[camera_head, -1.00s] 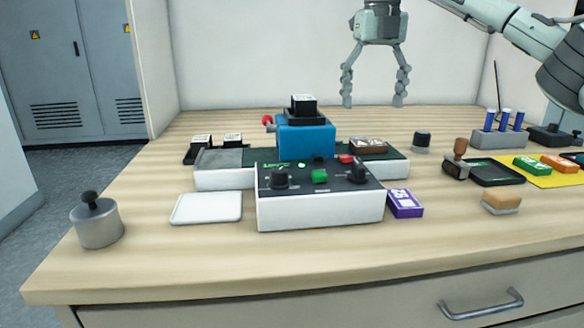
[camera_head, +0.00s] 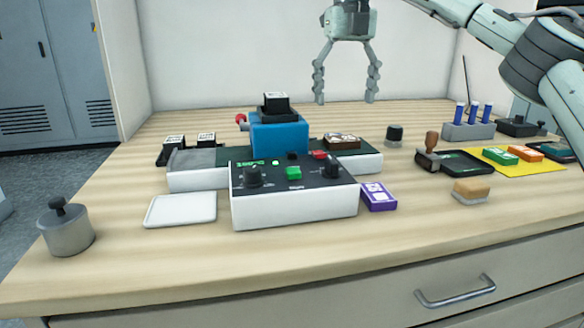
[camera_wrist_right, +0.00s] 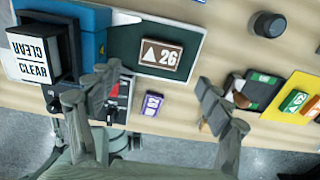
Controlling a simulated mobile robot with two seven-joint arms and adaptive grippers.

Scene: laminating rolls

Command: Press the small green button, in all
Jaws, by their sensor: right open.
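A smaller green lit spot (camera_head: 275,162) shows further back on the panel. My right gripper (camera_head: 345,98) hangs open and empty, fingers down, above the back of the bench and apart from the box. My left gripper is not in view.
A blue block with a black-and-white stamp (camera_head: 281,133) stands behind the panel. A white tray (camera_head: 181,210) and a metal weight (camera_head: 65,230) are left; a purple box (camera_head: 378,196) and a tan block (camera_head: 471,191) are right. The bench front is clear.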

